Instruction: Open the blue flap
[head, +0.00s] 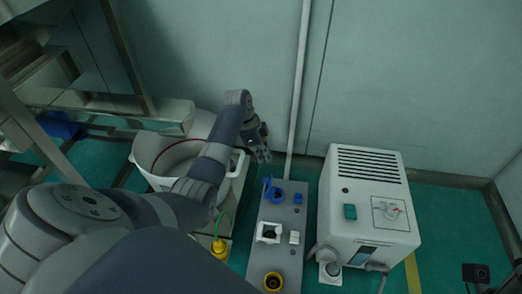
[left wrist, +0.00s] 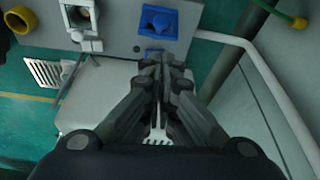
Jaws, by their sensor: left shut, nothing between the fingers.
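My left gripper (head: 262,155) is shut and empty. In the head view it is just above the blue socket (head: 277,196) at the upper end of a grey panel (head: 257,256). A blue flap (head: 266,183) shows at that socket's left side; I cannot tell how far it stands open. In the left wrist view, the blue socket (left wrist: 158,20) is at the top centre, beyond the closed fingertips (left wrist: 160,62). My right gripper is not in view.
A white box with vents (head: 365,205) stands right of the panel. A white socket (head: 268,232) and a yellow socket (head: 273,282) sit lower on the panel. A white round vessel (head: 146,160) is on the left behind my arm. A pale vertical post (head: 299,90) rises behind the panel.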

